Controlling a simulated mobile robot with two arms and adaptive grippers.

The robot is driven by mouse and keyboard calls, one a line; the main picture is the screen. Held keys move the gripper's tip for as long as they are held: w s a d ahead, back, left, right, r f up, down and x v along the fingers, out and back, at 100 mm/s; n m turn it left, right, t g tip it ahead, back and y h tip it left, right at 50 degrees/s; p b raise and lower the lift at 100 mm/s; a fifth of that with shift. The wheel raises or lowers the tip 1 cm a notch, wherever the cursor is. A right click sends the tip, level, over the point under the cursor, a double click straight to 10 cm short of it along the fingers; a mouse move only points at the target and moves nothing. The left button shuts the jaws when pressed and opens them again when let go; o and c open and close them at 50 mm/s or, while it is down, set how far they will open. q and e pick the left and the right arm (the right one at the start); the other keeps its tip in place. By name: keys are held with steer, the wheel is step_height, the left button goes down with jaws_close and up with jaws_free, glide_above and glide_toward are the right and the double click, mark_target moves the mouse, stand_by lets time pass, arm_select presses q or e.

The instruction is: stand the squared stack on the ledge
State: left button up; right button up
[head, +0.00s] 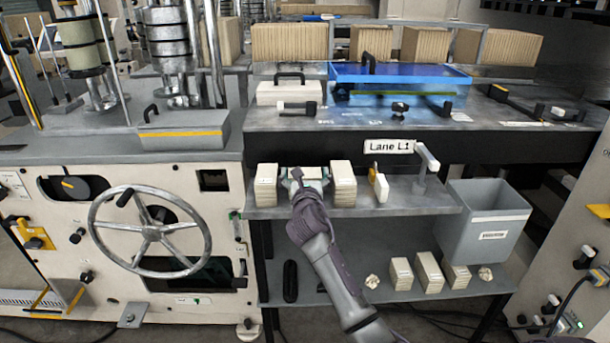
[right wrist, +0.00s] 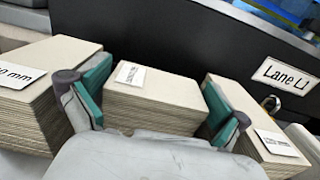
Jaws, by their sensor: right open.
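In the head view the ledge (head: 415,197) is a grey shelf under the "Lane L1" sign. Three cream stacks stand in a row there: a left stack (head: 266,187), a middle stack (head: 312,173) and a right stack (head: 343,187). My right gripper (head: 307,180) is open at the middle stack and hides much of it. In the right wrist view the middle stack (right wrist: 150,97) looks squared, with a white label on top; the teal-padded fingers stand on either side of it. Its underside is hidden, so I cannot tell its contact with the ledge. My left gripper is not in view.
A yellow-and-white piece (head: 379,186) and a post (head: 424,165) stand farther right on the ledge. A grey bin (head: 488,225) is at its right end. The lower shelf (head: 325,287) holds smaller stacks and crumpled pieces. The side stacks leave little room beside my fingers.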

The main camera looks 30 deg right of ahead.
steer(key=v, duration=1.2)
steer(key=a+f+m+g+y, duration=0.1)
steer(key=a+f+m+y, duration=0.1)
steer(key=f, duration=0.8)
steer(key=a+f+m+g+y, duration=0.2)
steer(key=f, duration=0.8)
steer(key=s+a+f+m+g+y, duration=0.1)
steer(key=s+a+f+m+g, duration=0.2)
steer(key=f, duration=0.7)
steer(key=s+f+m+y, duration=0.1)
steer(key=s+f+m, duration=0.2)
steer(key=s+f, duration=0.5)
steer(key=s+a+f+m+g+y, duration=0.1)
steer(key=s+a+f+m+g, duration=0.15)
steer(key=s+f+m, duration=0.7)
steer(key=s+a+f+m+g+y, duration=0.2)
steer(key=s+f+m+g, duration=0.15)
steer(key=s+f, duration=1.2)
steer(key=s+f+m+g, duration=0.15)
steer(key=s+m, duration=0.25)
steer(key=s, duration=1)
steer(key=shift+g, duration=0.45)
steer(key=r+p, duration=0.1)
steer(key=p, duration=0.1)
steer(key=r+p, duration=0.2)
steer(key=a+r+p, duration=0.1)
steer(key=r, duration=0.1)
steer(key=shift+w+r+p, duration=0.1)
steer(key=shift+r+p, duration=0.05)
steer(key=shift+p, duration=0.25)
